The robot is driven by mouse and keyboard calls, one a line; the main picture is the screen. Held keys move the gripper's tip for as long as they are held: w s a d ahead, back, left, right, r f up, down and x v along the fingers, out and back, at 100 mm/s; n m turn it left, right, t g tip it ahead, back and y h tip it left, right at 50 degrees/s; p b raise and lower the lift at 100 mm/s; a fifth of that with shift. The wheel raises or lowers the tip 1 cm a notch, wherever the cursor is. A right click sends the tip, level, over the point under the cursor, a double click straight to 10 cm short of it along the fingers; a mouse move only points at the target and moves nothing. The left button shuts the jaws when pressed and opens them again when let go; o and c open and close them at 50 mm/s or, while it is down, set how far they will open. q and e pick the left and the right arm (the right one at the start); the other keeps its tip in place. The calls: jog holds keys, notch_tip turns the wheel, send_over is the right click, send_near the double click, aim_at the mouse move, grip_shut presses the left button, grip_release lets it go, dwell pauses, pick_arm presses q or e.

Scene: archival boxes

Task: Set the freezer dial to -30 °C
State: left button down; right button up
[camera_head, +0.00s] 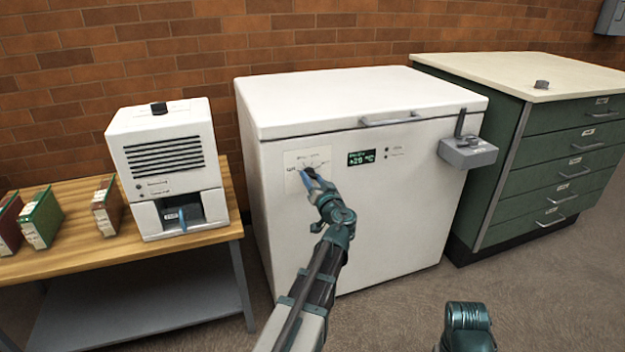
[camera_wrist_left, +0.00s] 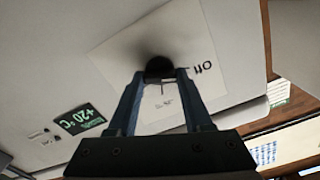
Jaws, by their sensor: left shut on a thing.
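The white chest freezer (camera_head: 365,215) stands in the middle of the head view. A pale dial plate (camera_head: 310,157) is on the left of its front. The dark round dial knob (camera_wrist_left: 158,68) shows between my fingers in the left wrist view. My left gripper (camera_head: 307,178) is shut on the knob, and its blue fingers mostly hide it in the head view. A word "Off" shows on the plate beside the knob. The green display (camera_head: 361,157) reads about +20 °C. Only a link of my right arm shows at the bottom; its gripper is out of view.
A grey bracket box (camera_head: 468,153) sticks out from the freezer's right front. A green drawer cabinet (camera_head: 560,150) stands to the right. On the left, a wooden table (camera_head: 130,252) holds a white machine (camera_head: 165,165) and several binders. Open floor lies in front.

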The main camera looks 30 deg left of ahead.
pick_arm(q)
jog(key=shift+m, duration=0.4)
jog(key=m, duration=0.5)
jog(key=shift+m, duration=0.4)
jog(key=m, duration=0.3)
jog(key=shift+m, duration=0.3)
jog(key=m, duration=0.3)
jog(key=shift+m, duration=0.3)
jog(key=m, duration=0.6)
jog(key=shift+f, duration=0.1)
jog(key=m, duration=0.7)
jog(key=shift+c, duration=1.6)
grip_release()
